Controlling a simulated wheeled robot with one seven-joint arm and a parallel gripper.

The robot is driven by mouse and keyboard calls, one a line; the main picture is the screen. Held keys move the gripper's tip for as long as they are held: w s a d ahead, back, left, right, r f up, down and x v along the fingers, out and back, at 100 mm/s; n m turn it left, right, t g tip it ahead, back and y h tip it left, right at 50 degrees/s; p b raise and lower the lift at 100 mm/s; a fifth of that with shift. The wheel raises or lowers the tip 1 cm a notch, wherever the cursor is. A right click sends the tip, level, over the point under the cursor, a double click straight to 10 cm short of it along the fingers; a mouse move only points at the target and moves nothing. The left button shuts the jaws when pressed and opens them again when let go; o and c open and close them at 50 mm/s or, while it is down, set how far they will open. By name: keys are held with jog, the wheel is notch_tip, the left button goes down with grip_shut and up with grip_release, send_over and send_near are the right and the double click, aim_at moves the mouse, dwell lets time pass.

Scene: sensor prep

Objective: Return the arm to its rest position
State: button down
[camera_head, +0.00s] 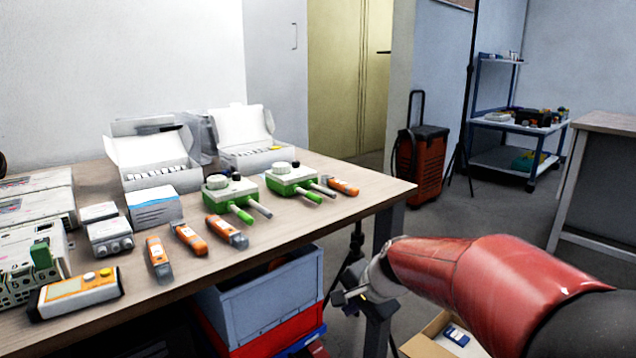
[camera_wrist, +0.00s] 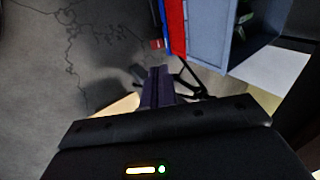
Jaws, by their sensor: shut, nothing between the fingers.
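My gripper (camera_head: 352,297) shows at the end of my red arm, which reaches in from the lower right of the head view. It appears off the right end of the workbench (camera_head: 350,207), lower in the picture than the bench top and in front of a dark bench leg. In the wrist view my gripper's dark fingers (camera_wrist: 157,74) are together with nothing between them, pointing down toward the floor.
A grey-blue crate (camera_head: 262,300) on a red one stands under the bench, close left of my gripper; the crate also shows in the wrist view (camera_wrist: 203,35). An open cardboard box (camera_head: 428,340) lies below my arm. Sensors and testers crowd the bench.

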jog(key=s+d+r+n+h+p, duration=0.1)
jog(key=s+d+r+n, duration=0.1)
jog(key=s, duration=0.6)
jog(key=s+d+r+n+h+p, duration=0.1)
jog(key=s+d+r+n+p, duration=0.1)
jog(key=s, duration=0.6)
jog(key=s+d+r+n+h+p, duration=0.1)
jog(key=s+d+r+n, duration=0.3)
jog(key=s, duration=0.5)
jog(key=shift+d+n+h, duration=0.3)
jog(key=shift+n+h, duration=0.2)
jog(key=shift+n, duration=0.3)
